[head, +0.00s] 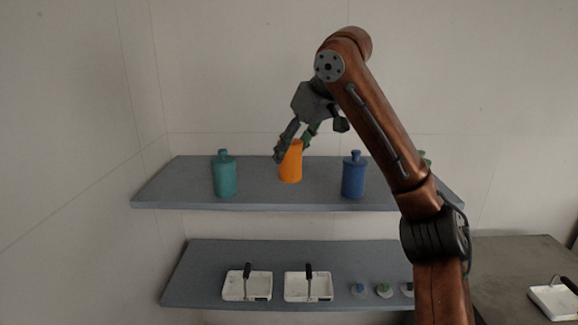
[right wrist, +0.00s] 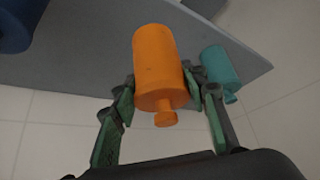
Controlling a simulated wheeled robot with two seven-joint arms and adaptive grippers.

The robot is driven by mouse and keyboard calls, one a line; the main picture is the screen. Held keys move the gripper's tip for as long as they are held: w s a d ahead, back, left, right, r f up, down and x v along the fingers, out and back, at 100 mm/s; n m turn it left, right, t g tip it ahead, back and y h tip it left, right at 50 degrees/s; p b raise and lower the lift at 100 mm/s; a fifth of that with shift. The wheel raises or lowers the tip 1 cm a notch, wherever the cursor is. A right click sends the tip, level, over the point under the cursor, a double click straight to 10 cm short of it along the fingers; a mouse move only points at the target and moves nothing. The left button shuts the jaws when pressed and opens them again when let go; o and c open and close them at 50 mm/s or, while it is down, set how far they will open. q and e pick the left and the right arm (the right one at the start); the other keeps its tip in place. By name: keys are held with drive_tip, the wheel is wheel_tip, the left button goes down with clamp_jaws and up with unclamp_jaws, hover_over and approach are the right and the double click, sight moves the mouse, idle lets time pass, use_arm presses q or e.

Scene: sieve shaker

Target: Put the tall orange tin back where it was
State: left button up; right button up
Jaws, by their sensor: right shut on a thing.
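The tall orange tin (head: 290,168) is at the upper shelf, between a teal bottle and a blue bottle in the head view. My right gripper (head: 293,149) reaches down from above and is shut on its upper part. In the right wrist view the tin (right wrist: 158,65) sits between the two fingers, its narrow neck toward the camera. I cannot tell whether its base touches the shelf. My left gripper is not in view.
The upper shelf (head: 255,200) holds a teal bottle (head: 225,176) at left and a blue bottle (head: 353,176) at right; another greenish item is mostly behind my arm. The lower shelf (head: 208,260) holds two white trays (head: 236,289) (head: 296,289) and small items. A dark table (head: 510,260) stands at right.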

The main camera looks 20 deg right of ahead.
sight(289, 167)
drive_tip(key=shift+w+d+f, duration=0.1)
drive_tip(key=shift+w+f, duration=0.4)
drive_tip(key=f, duration=0.1)
drive_tip(key=f+p, duration=0.1)
drive_tip(key=f, duration=0.1)
drive_tip(key=shift+w, duration=0.35)
drive_tip(key=shift+s+d+f, duration=0.15)
drive_tip(key=shift+f, duration=0.3)
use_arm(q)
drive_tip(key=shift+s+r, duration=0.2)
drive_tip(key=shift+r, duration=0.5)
use_arm(e)
drive_tip(key=o, duration=0.8)
drive_tip(key=shift+a+f, duration=0.1)
drive_tip(key=shift+a, duration=0.1)
drive_tip(key=o, duration=0.5)
drive_tip(key=shift+d, duration=0.15)
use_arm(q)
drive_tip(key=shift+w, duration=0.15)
